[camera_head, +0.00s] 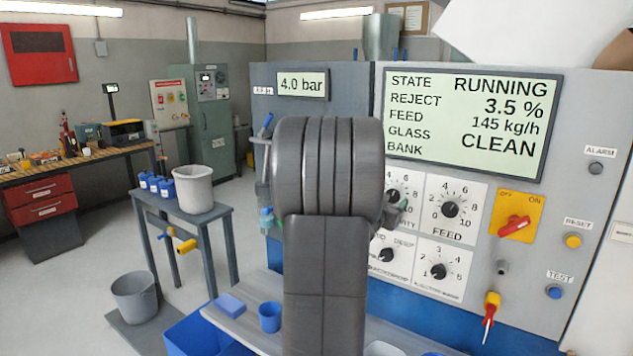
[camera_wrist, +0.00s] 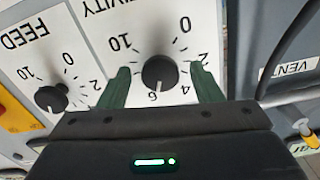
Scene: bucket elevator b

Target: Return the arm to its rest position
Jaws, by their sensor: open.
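My arm (camera_head: 333,260) stands raised in front of the machine panel and hides part of it in the head view. In the wrist view my gripper (camera_wrist: 163,82) is open, with its two green fingers on either side of the black sensitivity knob (camera_wrist: 160,72). The knob (camera_head: 393,195) shows beside my arm in the head view. The FEED knob (camera_wrist: 50,98) lies to the left in the wrist view. The display (camera_head: 470,122) reads RUNNING, reject 3.5 %, 145 kg/h and bank CLEAN.
A red rotary switch (camera_head: 515,227), yellow reset button (camera_head: 573,240) and blue test button (camera_head: 554,292) are on the panel's right. A blue cup (camera_head: 270,317) stands on the ledge below. A side table (camera_head: 205,214) holds a grey bucket (camera_head: 194,188). Open floor lies at left.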

